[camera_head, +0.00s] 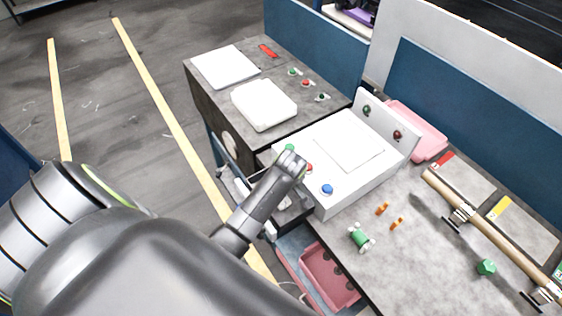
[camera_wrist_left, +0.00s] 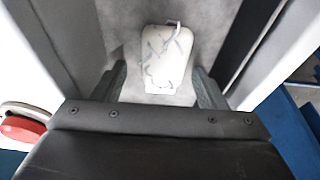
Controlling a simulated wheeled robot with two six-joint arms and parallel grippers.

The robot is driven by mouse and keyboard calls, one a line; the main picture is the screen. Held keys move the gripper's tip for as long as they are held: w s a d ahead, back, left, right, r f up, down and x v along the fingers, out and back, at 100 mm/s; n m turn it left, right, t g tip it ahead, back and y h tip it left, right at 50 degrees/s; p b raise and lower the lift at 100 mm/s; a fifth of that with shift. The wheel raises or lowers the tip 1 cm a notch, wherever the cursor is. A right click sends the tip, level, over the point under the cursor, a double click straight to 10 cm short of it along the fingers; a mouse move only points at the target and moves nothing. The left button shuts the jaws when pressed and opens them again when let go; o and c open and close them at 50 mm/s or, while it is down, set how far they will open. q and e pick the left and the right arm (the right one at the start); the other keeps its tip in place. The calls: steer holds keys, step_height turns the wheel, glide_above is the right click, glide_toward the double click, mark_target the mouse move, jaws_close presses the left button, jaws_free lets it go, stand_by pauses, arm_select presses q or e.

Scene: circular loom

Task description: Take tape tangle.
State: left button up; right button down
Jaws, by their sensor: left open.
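A tape tangle (camera_wrist_left: 160,52) of thin pale and bluish strands lies on a white rounded block (camera_wrist_left: 176,78) in the left wrist view. My left gripper (camera_wrist_left: 160,92) is open, with one dark finger on each side of the block's near part. I cannot tell whether the fingers touch the block or how far above it they are. In the head view my left arm reaches down to the gap beside the white machine, and its fingertips and the tangle are hidden there. My right gripper is not in view.
A white control box (camera_head: 345,185) with coloured buttons stands close to my left arm. A grey cabinet (camera_head: 205,85) stands behind. A pink bin (camera_head: 330,280) sits low in front. A wooden roller (camera_head: 490,230), a green spool (camera_head: 360,237) and orange clips (camera_head: 382,209) are on the right worktop.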

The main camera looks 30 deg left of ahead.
arm_select(q)
steer(key=shift+s+d, duration=0.15)
steer(key=shift+s, duration=0.05)
steer(key=shift+s+d+r, duration=0.15)
steer(key=shift+c, duration=0.4)
steer(key=shift+s, duration=0.15)
steer(key=shift+c, duration=4.8)
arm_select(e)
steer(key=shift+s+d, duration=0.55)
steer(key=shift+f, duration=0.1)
